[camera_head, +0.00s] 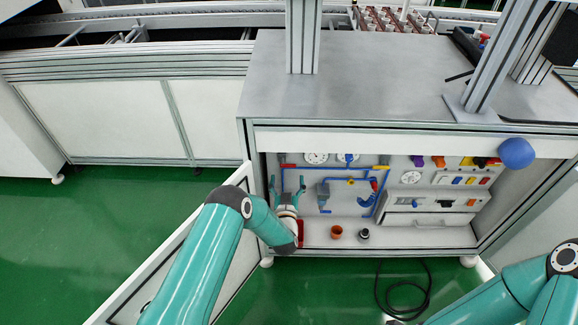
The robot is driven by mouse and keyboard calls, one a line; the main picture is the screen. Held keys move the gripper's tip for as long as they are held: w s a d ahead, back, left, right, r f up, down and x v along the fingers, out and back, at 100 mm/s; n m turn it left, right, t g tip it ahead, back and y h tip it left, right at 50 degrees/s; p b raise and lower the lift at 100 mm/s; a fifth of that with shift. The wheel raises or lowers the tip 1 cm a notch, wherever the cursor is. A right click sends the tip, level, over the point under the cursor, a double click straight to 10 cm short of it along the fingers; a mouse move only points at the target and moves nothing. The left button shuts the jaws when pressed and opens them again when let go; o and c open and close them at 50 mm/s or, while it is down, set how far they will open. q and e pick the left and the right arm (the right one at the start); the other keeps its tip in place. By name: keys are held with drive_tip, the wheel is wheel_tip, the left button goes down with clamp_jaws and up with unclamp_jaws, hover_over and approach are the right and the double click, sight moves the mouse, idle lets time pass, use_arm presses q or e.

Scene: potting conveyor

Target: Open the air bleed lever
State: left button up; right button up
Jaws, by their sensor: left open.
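A panel of blue pipes (330,167) with small coloured levers is inside the open cabinet under the grey bench. A red lever (288,166) is at the upper left of the pipes, and a yellow lever (351,180) is near their middle. I cannot tell which one is the air bleed lever. My left gripper (287,184) is inside the cabinet at the left, pointing at the panel just below the red lever. Its teal fingers are spread apart with nothing seen between them. Contact with the panel cannot be judged. My right arm is at the lower right, its gripper out of view.
The open cabinet door (160,262) stands to the left of my left arm. An orange-brown cup (336,232) and a dark fitting (364,234) stand on the cabinet floor. A black cable (404,296) lies on the green floor. Gauges and switch boxes fill the panel's right side.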

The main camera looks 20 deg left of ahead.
sight(288, 166)
use_arm(q)
drive_tip(key=b+x, duration=0.1)
drive_tip(key=x, duration=0.6)
drive_tip(key=shift+w+f, duration=0.1)
drive_tip(key=shift+w, duration=0.15)
